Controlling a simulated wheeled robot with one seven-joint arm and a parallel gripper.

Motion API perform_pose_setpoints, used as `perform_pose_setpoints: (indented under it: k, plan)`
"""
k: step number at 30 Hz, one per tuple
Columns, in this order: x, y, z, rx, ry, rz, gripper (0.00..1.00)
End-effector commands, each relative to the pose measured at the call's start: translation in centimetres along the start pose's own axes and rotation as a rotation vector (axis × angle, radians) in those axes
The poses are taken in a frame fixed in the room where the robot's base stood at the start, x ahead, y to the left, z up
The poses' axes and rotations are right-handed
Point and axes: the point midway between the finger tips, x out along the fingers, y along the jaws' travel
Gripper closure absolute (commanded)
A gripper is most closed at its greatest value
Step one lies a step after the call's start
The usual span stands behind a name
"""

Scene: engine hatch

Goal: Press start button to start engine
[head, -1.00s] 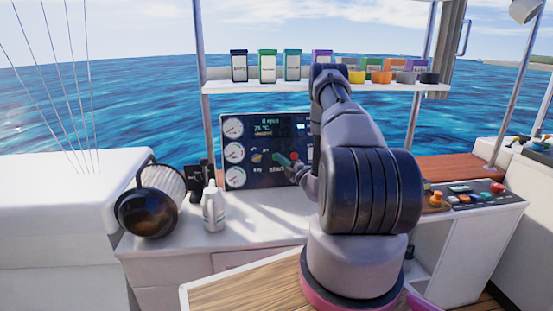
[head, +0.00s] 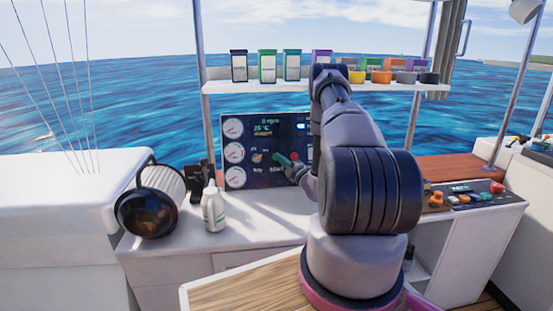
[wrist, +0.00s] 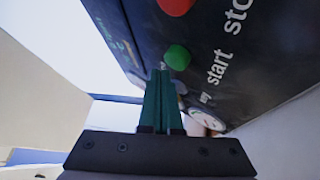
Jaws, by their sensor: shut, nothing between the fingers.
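The dark engine panel (head: 265,178) stands upright at the back of the white counter. In the wrist view the green start button (wrist: 177,57) sits on the panel (wrist: 225,35), beside the word "start". The red stop button (wrist: 175,5) is above it, cut by the frame's top edge; it also shows in the head view (head: 295,156). My gripper (wrist: 160,73) is shut and empty, its green fingers pointing toward the start button, with the tips just below it in the picture. I cannot tell whether they touch. In the head view my gripper (head: 280,158) is in front of the panel.
A white bottle (head: 213,208) and a dark round lamp-like object (head: 147,212) stand on the counter at left. A shelf (head: 250,87) with several containers is above.

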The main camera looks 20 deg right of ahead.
Motion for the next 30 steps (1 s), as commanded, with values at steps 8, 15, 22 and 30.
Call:
perform_pose_setpoints:
  k: [8, 15, 22, 30]
  plan:
    - [0.00, 0.00, 0.00, 0.000, 0.000, 0.000, 1.00]
    - [0.31, -0.20, 0.25, 0.000, 0.000, 0.001, 1.00]
    - [0.59, -0.40, 0.46, -0.001, 0.000, 0.000, 1.00]
    - [0.61, -0.42, 0.45, 0.000, 0.000, 0.000, 1.00]
